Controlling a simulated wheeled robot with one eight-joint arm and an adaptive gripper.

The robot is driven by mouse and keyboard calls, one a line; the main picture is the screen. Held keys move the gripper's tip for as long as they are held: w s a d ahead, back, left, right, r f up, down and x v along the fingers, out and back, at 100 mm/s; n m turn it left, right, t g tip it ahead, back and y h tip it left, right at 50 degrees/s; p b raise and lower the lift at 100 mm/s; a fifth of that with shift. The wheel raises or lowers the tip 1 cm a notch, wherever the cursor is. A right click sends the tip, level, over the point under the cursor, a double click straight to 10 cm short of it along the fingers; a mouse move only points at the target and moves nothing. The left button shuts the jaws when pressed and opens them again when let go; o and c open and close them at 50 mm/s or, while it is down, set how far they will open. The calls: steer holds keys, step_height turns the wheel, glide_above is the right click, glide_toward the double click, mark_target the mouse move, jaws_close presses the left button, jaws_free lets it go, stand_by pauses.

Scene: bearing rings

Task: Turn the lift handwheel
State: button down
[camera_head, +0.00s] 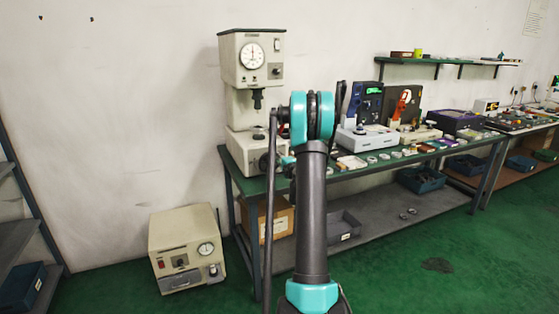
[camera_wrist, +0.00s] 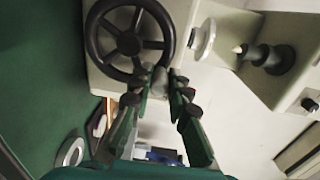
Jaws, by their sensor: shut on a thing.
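The black spoked handwheel (camera_wrist: 98,45) is at the top of the wrist view, on the side of a cream machine body. My gripper (camera_wrist: 160,79) is at the wheel's lower right rim. Its two green and black fingers are closed on the handwheel there, around a small grey part that looks like its handle. The cream testing machine (camera_head: 252,100) with a round dial stands on the green bench in the head view. My arm blocks part of the machine's base, and I cannot clearly make out the handwheel or the fingertips there.
In the wrist view a pale round disc (camera_wrist: 202,40) and a dark stepped spindle (camera_wrist: 264,56) are right of the wheel. A metal ring (camera_wrist: 70,152) lies on the green bench (camera_head: 430,150). A cream box with a gauge (camera_head: 187,250) stands on the floor.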

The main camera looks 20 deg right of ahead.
steer(key=shift+s+a+r+n, duration=0.1)
steer(key=shift+a+n, duration=0.35)
steer(key=shift+n, duration=0.45)
steer(key=shift+a+r+n, duration=0.1)
steer(key=shift+a+n, duration=0.3)
steer(key=shift+n, duration=0.5)
steer(key=c, duration=1.4)
jaws_free()
steer(key=shift+c, duration=0.2)
steer(key=s, duration=1.2)
steer(key=shift+r, duration=0.2)
steer(key=shift+d, duration=0.1)
